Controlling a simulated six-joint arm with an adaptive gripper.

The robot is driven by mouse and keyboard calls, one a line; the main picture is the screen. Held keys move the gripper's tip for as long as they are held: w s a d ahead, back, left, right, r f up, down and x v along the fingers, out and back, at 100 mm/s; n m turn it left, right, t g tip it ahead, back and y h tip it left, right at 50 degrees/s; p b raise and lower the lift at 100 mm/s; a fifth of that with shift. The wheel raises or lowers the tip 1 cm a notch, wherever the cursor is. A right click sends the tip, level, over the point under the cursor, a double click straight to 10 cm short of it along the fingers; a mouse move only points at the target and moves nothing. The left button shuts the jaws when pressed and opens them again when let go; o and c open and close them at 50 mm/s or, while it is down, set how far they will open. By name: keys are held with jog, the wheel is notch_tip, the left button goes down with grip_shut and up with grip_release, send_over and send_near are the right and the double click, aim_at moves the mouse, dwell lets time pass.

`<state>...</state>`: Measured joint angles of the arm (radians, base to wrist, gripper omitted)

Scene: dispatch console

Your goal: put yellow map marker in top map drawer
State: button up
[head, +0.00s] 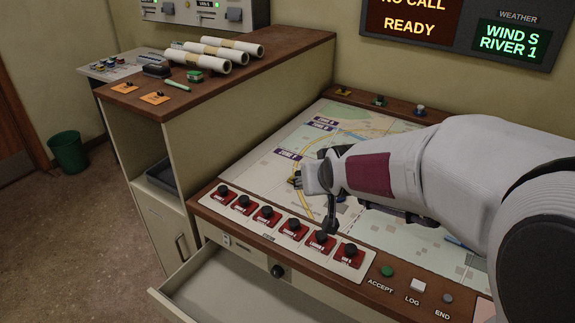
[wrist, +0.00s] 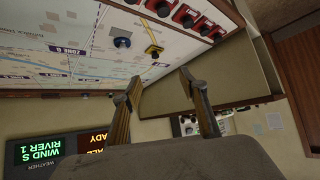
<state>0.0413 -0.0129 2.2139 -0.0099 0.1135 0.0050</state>
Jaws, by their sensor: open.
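The yellow map marker (wrist: 153,50) lies on the map board in the wrist view, just beyond my fingertips, with a blue marker (wrist: 122,42) beside it. In the head view a small dark and yellow piece (head: 294,180) shows at the map's front left, partly hidden by my gripper (head: 322,190). My gripper is open and empty above the map; its two fingers (wrist: 161,77) stand apart in the wrist view. The top map drawer (head: 225,290) under the console front is pulled out, and its visible floor is bare.
A row of red-labelled black knobs (head: 293,226) lines the console's front edge, between map and drawer. A raised cabinet (head: 290,80) with rolled maps (head: 215,55) stands at the left. Small markers (head: 378,100) stand on the back rail. A green bin (head: 68,152) stands on the floor.

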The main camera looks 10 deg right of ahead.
jog(key=w+d+f+t, duration=0.1)
jog(key=w+f, duration=0.4)
jog(key=w, duration=0.1)
jog(key=w+d+f+t, duration=0.1)
jog(key=w+f, duration=0.4)
jog(key=w, duration=0.2)
jog(key=w+d+f+t, duration=0.1)
jog(key=w+f, duration=0.5)
jog(key=shift+w+d+t+h, duration=0.2)
jog(key=shift+w+t+h, duration=0.1)
jog(key=shift+w+t, duration=0.1)
jog(key=shift+w+d+f, duration=0.1)
jog(key=shift+w+f, duration=0.25)
jog(key=shift+f, duration=0.25)
jog(key=shift+w, duration=0.1)
jog(key=shift+x, duration=1.2)
jog(key=shift+w, duration=0.1)
jog(key=shift+x, duration=2.5)
